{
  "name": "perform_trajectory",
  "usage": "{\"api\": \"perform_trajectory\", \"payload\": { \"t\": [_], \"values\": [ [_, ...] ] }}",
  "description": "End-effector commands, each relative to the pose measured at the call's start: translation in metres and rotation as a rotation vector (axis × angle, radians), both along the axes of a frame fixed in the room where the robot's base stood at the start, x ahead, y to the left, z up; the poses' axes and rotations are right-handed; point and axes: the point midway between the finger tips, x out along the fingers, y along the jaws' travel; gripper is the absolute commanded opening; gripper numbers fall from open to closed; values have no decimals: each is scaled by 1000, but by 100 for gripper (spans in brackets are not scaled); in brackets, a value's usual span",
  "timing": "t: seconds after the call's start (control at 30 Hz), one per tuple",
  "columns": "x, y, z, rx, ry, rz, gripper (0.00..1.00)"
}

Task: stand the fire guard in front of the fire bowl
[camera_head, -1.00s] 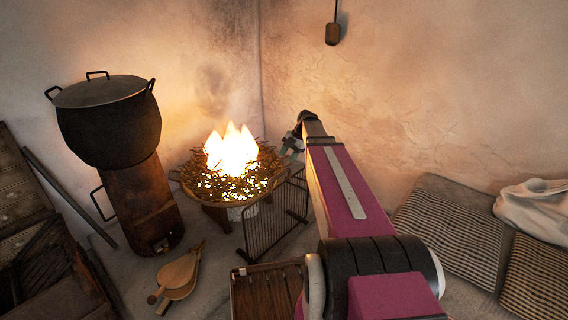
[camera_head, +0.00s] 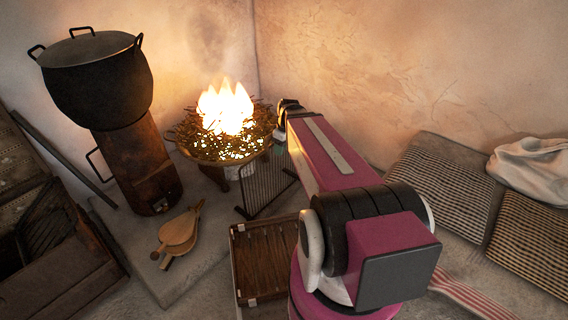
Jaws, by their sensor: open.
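The fire bowl (camera_head: 182,148) is a wide round dish heaped with twigs, with tall flames burning in its middle. The fire guard (camera_head: 262,186) is a dark upright mesh screen standing on feet on the floor, close to the bowl's front right side. It covers only part of the bowl's right side from here. My gripper (camera_head: 281,133) is at the far end of my arm, near the guard's upper right edge. It is open, with its fingers partly hidden by my arm. I cannot tell whether it touches the guard.
A large black pot (camera_head: 98,82) sits on a rusty stove (camera_head: 140,165) at left. Wooden bellows (camera_head: 178,236) lie on the hearth slab. A slatted wooden tray (camera_head: 265,262) lies in front of the guard. Woven cushions (camera_head: 440,185) and a white cloth (camera_head: 535,168) are at right.

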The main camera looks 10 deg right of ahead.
Motion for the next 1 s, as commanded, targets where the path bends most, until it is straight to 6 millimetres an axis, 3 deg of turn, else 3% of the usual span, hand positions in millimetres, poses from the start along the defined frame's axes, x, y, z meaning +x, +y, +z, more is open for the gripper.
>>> {"api": "perform_trajectory", "payload": {
  "t": [0.03, 0.2, 0.4, 1.0],
  "values": [
    [-16, 4, -3, -23, 12, -91, 44],
    [-48, 8, -13, -96, 33, -417, 44],
    [-68, 10, -19, -142, 32, -662, 44],
    [-71, 10, -20, -152, 28, -726, 44]
  ]
}}
